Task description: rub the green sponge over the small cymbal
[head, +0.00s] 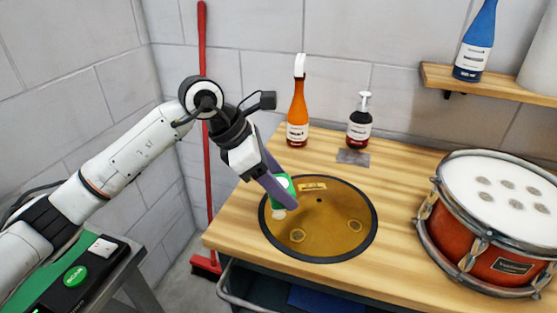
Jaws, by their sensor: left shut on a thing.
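The small cymbal (325,225) is a bronze disc with a dark rim, lying on the wooden bench top. My left gripper (286,191) has purple fingers and comes in from the upper left. It is shut on the green sponge (279,202), which has a paler lower part. The sponge is over the left part of the cymbal, inside its rim. The fingers hide part of the sponge, and I cannot tell whether it touches the cymbal. My right gripper is not in view.
A red drum (490,225) stands at the right of the bench (395,185). An orange spray bottle (298,110) and a dark pump bottle (360,124) stand behind the cymbal. A wall shelf (500,85) holds a blue bottle (477,42). A red broom (205,150) leans left.

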